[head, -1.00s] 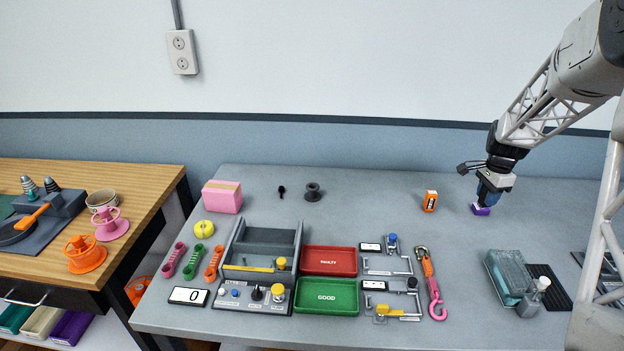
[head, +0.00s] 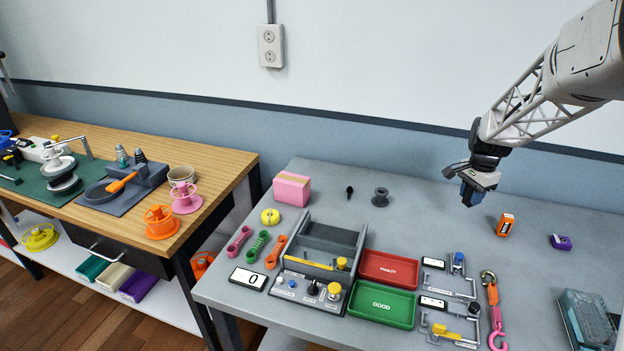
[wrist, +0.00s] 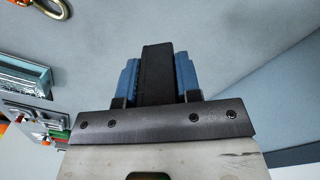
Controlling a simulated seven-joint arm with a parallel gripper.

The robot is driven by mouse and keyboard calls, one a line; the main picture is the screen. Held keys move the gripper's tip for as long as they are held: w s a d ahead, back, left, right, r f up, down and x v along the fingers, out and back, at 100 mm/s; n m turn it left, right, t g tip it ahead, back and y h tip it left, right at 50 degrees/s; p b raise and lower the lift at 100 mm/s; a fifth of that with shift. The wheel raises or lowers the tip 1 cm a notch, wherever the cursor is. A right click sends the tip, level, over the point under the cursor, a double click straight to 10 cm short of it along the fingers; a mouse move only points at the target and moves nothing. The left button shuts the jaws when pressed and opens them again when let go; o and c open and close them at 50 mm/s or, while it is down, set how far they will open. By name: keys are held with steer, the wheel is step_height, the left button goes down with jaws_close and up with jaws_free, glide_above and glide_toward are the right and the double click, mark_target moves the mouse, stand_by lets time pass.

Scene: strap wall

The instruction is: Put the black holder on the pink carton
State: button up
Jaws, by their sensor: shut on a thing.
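The pink carton (head: 292,189) stands on the grey table at its back left, with a tan strip across its top. My gripper (head: 469,200) is in the air over the back right of the table, well to the right of the carton. In the wrist view, its blue fingers are shut on the black holder (wrist: 157,75), a dark upright block between them. In the head view, the fingers mostly hide the holder.
A purple box (head: 561,242) and an orange box (head: 505,225) stand right of and below my gripper. A dark spool (head: 380,198) and a small black item (head: 349,191) stand between the carton and my gripper. Red (head: 389,268) and green trays lie in front.

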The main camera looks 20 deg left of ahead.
steer(key=s+a+n, duration=0.3)
steer(key=s+a, duration=0.1)
steer(key=a, duration=1.1)
steer(key=s+a+r+n, duration=0.1)
steer(key=s+a+n, duration=0.2)
steer(key=a, duration=1.2)
steer(key=s+a+r+n, duration=0.1)
steer(key=s+a+n, duration=0.2)
steer(key=a, duration=1.2)
steer(key=s, duration=0.3)
steer(key=shift+a+n, duration=0.2)
steer(key=shift+n, duration=0.2)
glide_above(292, 178)
steer(key=shift+s+f, duration=0.15)
steer(key=shift+f, duration=0.5)
steer(key=shift+f, duration=1.8)
steer(key=shift+f, duration=0.15)
